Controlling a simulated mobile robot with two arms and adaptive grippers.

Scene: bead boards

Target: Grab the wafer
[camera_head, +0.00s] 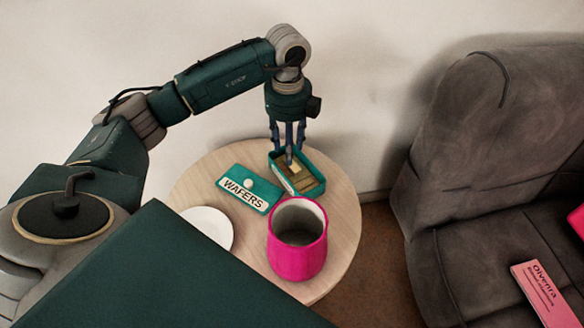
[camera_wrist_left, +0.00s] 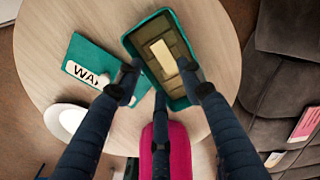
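A pale wafer (camera_wrist_left: 163,57) lies on darker wafers inside a teal open box (camera_wrist_left: 125,40). In the head view the wafer (camera_head: 296,168) shows just beside my fingertips, in the box (camera_head: 316,191) at the table's back. My left gripper (camera_head: 289,154) points down over the box. In the left wrist view its fingers (camera_wrist_left: 159,71) are spread, with gaps between them and the wafer, and nothing is held. How high the tips are above the wafer is hard to tell. My right gripper is not in view.
A teal lid marked WAFERS (camera_head: 248,188) lies left of the box. A pink mug (camera_head: 297,262) stands in front, and a white plate (camera_head: 209,223) is at the left. All are on a round wooden table (camera_head: 343,222). A grey armchair (camera_head: 485,140) is at the right.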

